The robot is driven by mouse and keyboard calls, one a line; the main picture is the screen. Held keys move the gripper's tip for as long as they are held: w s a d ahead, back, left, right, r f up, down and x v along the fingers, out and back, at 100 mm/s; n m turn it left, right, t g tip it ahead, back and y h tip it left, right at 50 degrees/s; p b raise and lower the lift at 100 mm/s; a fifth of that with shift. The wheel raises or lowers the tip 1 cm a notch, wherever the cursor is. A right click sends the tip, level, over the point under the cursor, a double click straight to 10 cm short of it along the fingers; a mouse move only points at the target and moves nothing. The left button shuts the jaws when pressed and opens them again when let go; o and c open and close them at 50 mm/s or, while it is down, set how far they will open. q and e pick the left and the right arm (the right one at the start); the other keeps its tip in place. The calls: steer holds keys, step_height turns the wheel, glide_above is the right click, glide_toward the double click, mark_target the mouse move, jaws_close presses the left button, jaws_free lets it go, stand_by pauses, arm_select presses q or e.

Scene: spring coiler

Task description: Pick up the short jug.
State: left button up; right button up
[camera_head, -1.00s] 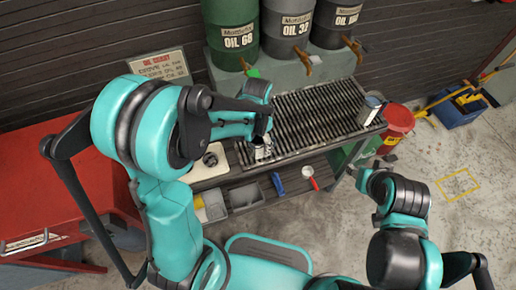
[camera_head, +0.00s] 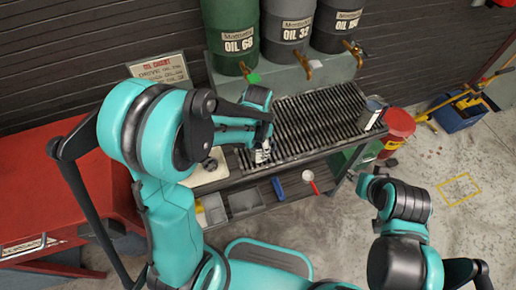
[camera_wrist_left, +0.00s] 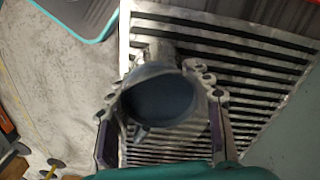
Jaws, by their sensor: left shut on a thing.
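A small metal jug (camera_head: 262,155) is at the left front part of the slatted drain rack (camera_head: 318,118). My left gripper (camera_head: 264,141) is shut on it. In the left wrist view the jug (camera_wrist_left: 158,98) shows from above, with a round dark opening and a small spout, between the two fingers of the gripper (camera_wrist_left: 160,88). The slats lie below it; I cannot tell whether its base touches them. A second, taller-looking metal jug (camera_head: 373,112) stands at the rack's right end. My right gripper (camera_head: 367,184) is low at the right, its fingers hardly visible.
Several oil drums (camera_head: 288,30) stand behind the rack, with taps over it. An oil chart sign (camera_head: 160,70) is at the back left. A lower shelf holds grey bins (camera_head: 245,200) and a red-handled tool (camera_head: 311,180). A red can (camera_head: 399,124) stands to the right.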

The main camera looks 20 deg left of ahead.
arm_select(q)
steer(key=r, duration=0.1)
steer(key=r+p, duration=0.1)
steer(key=r, duration=0.1)
steer(key=r+p, duration=0.1)
steer(key=shift+d+r, duration=0.2)
steer(key=shift+d, duration=0.1)
steer(key=w+d+r+p, duration=0.25)
steer(key=d+r, duration=0.35)
steer(key=d, duration=0.4)
steer(key=a+f+n+b, duration=0.1)
steer(key=a+f+n, duration=0.1)
steer(key=a, duration=0.2)
steer(key=a+f+n+b, duration=0.1)
steer(key=a+f+n, duration=0.1)
steer(key=a, duration=0.3)
steer(key=s+a+f+n+b, duration=0.1)
steer(key=a+f+n, duration=0.1)
steer(key=a+f, duration=0.2)
steer(key=shift+a+f+n, duration=0.15)
steer(key=shift+a+n, duration=0.15)
steer(key=shift+a, duration=0.45)
steer(key=shift+s+a+f, duration=0.15)
steer(key=shift+s+a, duration=0.1)
steer(key=shift+a, duration=0.2)
